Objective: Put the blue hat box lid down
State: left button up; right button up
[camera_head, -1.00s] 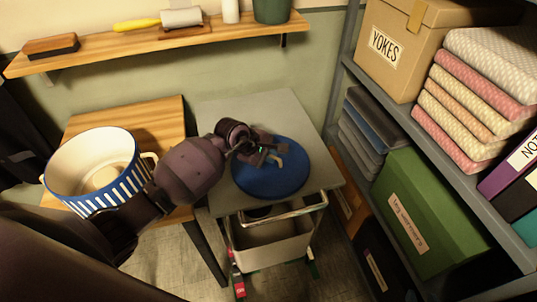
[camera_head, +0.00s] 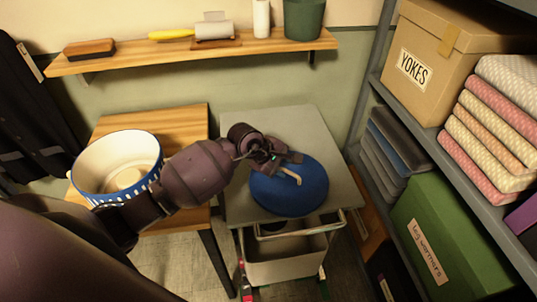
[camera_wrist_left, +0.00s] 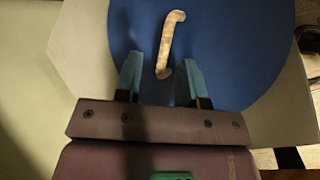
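The blue hat box lid (camera_head: 305,196) is a round blue disc with a cream bent handle (camera_head: 291,176). It appears to lie flat on the grey trolley top (camera_head: 268,120), near its front edge. My left gripper (camera_head: 280,160) is at the lid's upper middle, just behind the handle. In the left wrist view, its two teal fingertips (camera_wrist_left: 161,72) are spread apart over the blue lid (camera_wrist_left: 235,50). The handle (camera_wrist_left: 170,45) lies between and beyond them, with a gap on each side. My right gripper is not in view.
A shelf (camera_head: 200,54) with a brush and cups is above. At right, shelving holds a YOKES box (camera_head: 440,65), folded cloths (camera_head: 480,120) and a green box (camera_head: 440,230).

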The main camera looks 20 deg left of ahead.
pick_arm(q)
jog(key=v, duration=0.8)
jog(key=shift+r, duration=0.2)
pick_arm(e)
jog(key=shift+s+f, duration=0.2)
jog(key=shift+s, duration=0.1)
pick_arm(q)
jog(key=shift+s, duration=0.1)
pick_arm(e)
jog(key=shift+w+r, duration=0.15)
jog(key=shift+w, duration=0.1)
